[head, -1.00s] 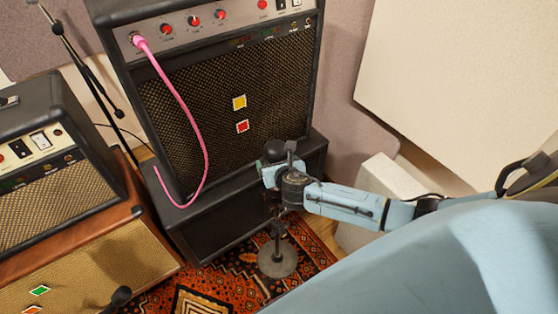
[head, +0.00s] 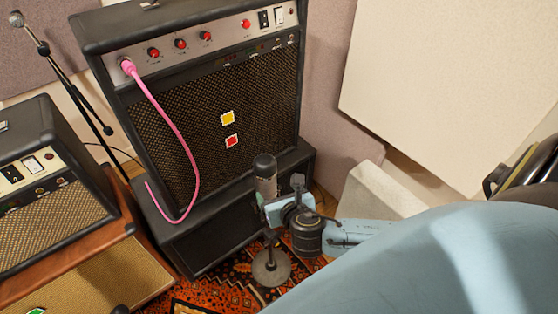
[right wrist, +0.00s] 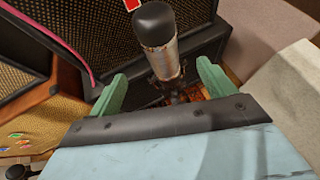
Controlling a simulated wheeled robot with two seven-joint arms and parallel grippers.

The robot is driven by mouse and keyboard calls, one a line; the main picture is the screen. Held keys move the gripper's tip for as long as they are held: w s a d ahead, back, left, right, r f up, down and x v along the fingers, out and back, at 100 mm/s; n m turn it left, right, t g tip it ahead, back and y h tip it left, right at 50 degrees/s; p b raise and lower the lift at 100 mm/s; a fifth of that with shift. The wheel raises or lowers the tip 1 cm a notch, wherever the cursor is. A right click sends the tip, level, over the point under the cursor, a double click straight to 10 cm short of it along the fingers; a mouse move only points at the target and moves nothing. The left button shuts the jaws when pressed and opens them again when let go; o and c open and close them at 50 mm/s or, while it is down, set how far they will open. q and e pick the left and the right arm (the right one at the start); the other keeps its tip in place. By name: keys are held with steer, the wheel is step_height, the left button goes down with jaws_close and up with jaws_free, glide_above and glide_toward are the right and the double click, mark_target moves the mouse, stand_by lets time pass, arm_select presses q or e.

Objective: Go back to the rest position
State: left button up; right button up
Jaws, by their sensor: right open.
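My right arm comes in from the right in the head view, and its gripper (head: 278,208) is in front of the black lower cabinet. In the right wrist view the two green fingers of my right gripper (right wrist: 160,88) stand wide apart with nothing held between them. A microphone (head: 265,176) with a dark top and silver body stands upright on a round-based stand, just beyond the gripper. The microphone also shows in the right wrist view (right wrist: 158,45), past the fingertips; whether it touches them I cannot tell. My left gripper is not in view.
A large black amp (head: 210,110) with a pink cable (head: 180,140) stands on a black cabinet (head: 215,235). A smaller amp (head: 45,190) sits on a brown cabinet (head: 90,275) at left. A patterned rug (head: 225,285) covers the floor. A pale block (head: 365,195) stands at right.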

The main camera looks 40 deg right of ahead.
stand_by(0.4)
steer(key=s+d+f+m+g+y, duration=0.1)
steer(key=s+f+m+g, duration=0.1)
steer(key=s+f+m, duration=0.5)
steer(key=s+d+f+m+g+b, duration=0.1)
steer(key=s+f+m+g, duration=0.25)
steer(key=f, duration=0.75)
steer(key=s+d+f+m+g+y, duration=0.15)
steer(key=s+f+m, duration=0.35)
steer(key=f, duration=0.5)
steer(key=s+a+f+m+g, duration=0.1)
steer(key=s+a+f+m, duration=0.1)
steer(key=s+m, duration=0.3)
steer(key=s+a+f+m+g, duration=0.1)
steer(key=s+f+m, duration=0.3)
steer(key=s, duration=0.5)
steer(key=s+a+f+m+g+b, duration=0.1)
steer(key=s+a+f+m, duration=0.2)
steer(key=s+m, duration=0.3)
steer(key=shift+s+a+f+g+y, duration=0.2)
steer(key=shift+s+f+g+y, duration=0.2)
steer(key=shift+s+f+y, duration=0.1)
steer(key=shift+w, duration=0.1)
